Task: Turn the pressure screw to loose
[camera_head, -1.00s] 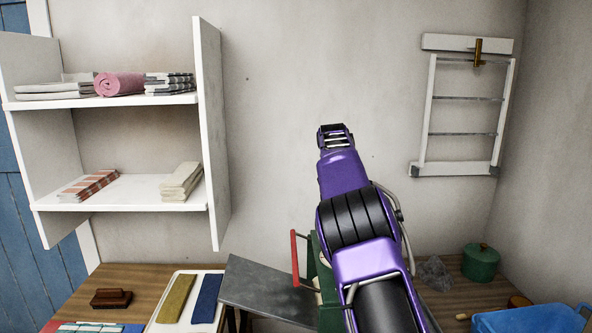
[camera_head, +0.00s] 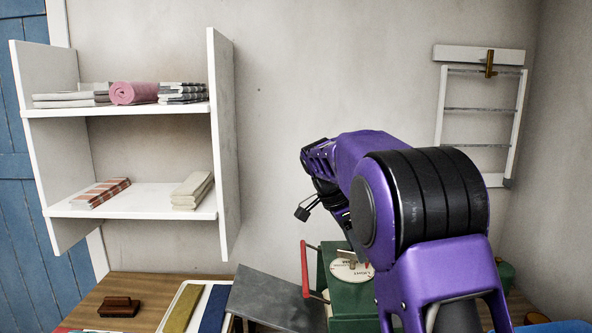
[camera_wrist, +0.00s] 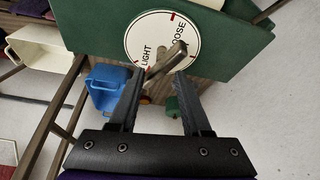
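The pressure screw's white round dial (camera_head: 351,269) sits on top of a green box (camera_head: 350,302). In the wrist view the dial (camera_wrist: 143,42) carries the words LIGHT and LOOSE and red marks. A metal bar handle (camera_wrist: 168,60) crosses it at a slant, its near end by LIGHT; its exact pointing is hard to read. My gripper (camera_head: 308,208) is above and left of the dial in the head view, clear of it. In the wrist view my gripper (camera_wrist: 161,76) is open and empty, with the bar seen beyond and between its fingertips.
A red-gripped crank (camera_head: 305,270) stands at the box's left side. A grey sloping board (camera_head: 272,298) lies left of it. A white tray (camera_head: 167,312) with folded cloths and a brush (camera_head: 119,307) are farther left. White shelves (camera_head: 135,203) hang above; a rack (camera_head: 440,122) hangs right.

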